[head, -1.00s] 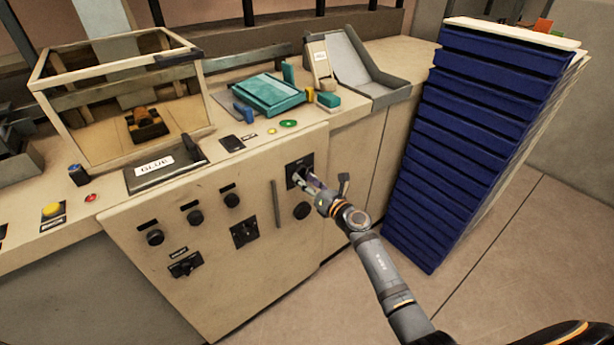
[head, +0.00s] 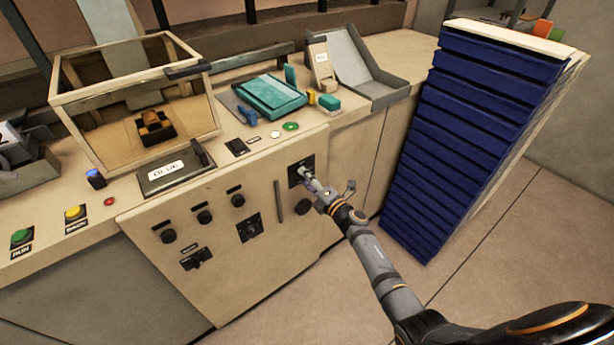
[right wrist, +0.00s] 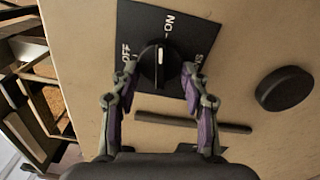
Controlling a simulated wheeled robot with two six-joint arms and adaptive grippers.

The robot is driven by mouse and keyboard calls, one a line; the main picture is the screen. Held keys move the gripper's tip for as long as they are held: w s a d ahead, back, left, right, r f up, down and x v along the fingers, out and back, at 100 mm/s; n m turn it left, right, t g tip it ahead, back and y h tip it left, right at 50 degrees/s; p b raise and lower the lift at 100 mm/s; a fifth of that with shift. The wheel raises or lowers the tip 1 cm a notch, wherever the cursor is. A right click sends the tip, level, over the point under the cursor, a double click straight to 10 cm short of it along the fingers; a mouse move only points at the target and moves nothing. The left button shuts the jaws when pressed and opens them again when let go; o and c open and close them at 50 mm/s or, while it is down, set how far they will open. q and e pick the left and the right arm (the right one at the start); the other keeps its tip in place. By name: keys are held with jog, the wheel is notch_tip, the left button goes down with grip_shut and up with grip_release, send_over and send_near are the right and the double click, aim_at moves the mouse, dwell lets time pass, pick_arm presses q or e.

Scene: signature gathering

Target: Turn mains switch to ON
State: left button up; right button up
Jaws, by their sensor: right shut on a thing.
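The mains switch is a round black knob (right wrist: 160,68) on a black plate (right wrist: 141,22) with white OFF and ON lettering. Its white pointer line points up in the right wrist view, toward the ON word and away from OFF. In the head view the plate (head: 294,178) is at the upper right of the cream cabinet front. My right gripper (right wrist: 160,78) is shut on the knob, one fingertip on each side; it also shows in the head view (head: 308,177), partly covering the switch. My left gripper is in neither view.
Other black knobs (head: 238,200) and a vertical bar handle (head: 279,201) are on the cabinet front (head: 225,270). A round knob (right wrist: 285,88) is close to my right gripper. A tall blue stack (head: 455,150) stands to the right. Open floor (head: 490,240) lies in front.

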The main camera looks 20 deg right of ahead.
jog(key=shift+m+p, duration=0.55)
jog(key=shift+m, duration=0.45)
jog(key=o, duration=1.2)
jog(key=shift+c, duration=0.2)
jog(key=v, duration=1.2)
